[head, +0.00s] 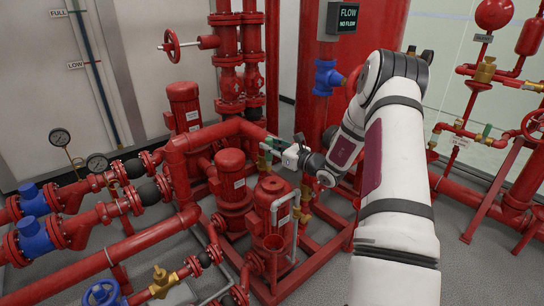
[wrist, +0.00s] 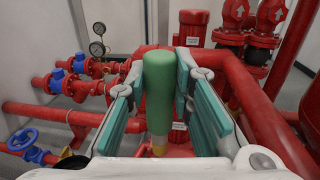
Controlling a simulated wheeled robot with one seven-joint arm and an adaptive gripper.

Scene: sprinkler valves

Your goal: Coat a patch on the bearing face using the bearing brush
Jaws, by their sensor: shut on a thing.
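The brush has a green handle (wrist: 159,90) with a yellowish-tan part (wrist: 158,146) below it. It stands roughly upright in the wrist view, between the teal pads of my gripper (wrist: 161,74). My gripper is shut on the brush. In the head view my gripper (head: 272,152) is near the middle, above the red pumps, where the brush is too small to make out well. The brush's lower end is partly hidden in the wrist view. I cannot pick out the bearing face for certain in either view.
Red pumps (head: 232,175) and thick red pipes (head: 205,138) crowd close below and beside my gripper. Blue valves (head: 33,236) and gauges (head: 60,138) stand at left. A red handwheel (head: 172,46) sticks out behind. Grey floor (head: 480,265) is open at lower right.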

